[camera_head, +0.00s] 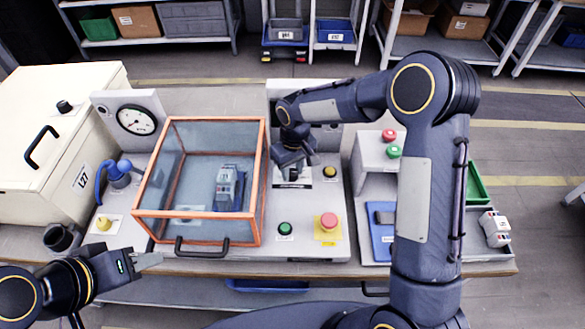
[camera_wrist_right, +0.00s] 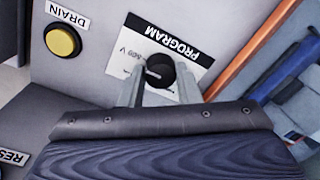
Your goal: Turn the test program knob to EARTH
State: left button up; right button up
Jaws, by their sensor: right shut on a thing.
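The test program knob (camera_wrist_right: 160,71) is black and round, on a white plate (camera_wrist_right: 200,48) that reads PROGRAM, upside down in the right wrist view. A pale mark shows on its left side, and a "500 V" label is beside it. Other position labels, including EARTH, are hidden or cannot be read. My right gripper (camera_wrist_right: 159,90) is shut on the knob, one finger on each side. In the head view my right gripper (camera_head: 293,168) reaches down to the panel and hides most of the knob. My left gripper (camera_head: 150,261) is at the front left, away from the knob; its finger gap is unclear.
An orange-framed clear box (camera_head: 264,185) with a device inside stands left of the knob. A yellow DRAIN button (camera_wrist_right: 62,40) is near the knob. A green button (camera_head: 285,228) and a red emergency button (camera_head: 328,221) are in front. A gauge (camera_head: 137,120) stands back left.

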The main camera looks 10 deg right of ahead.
jog(key=shift+n, duration=0.4)
jog(key=shift+c, duration=0.3)
jog(key=shift+n, duration=0.7)
jog(key=n, duration=0.3)
jog(key=shift+b, duration=0.4)
jog(key=n, duration=0.6)
jog(key=shift+a, duration=0.1)
jog(key=shift+n+h, duration=0.3)
jog(key=shift+n, duration=0.1)
jog(key=o, duration=1)
jog(key=shift+r, duration=0.1)
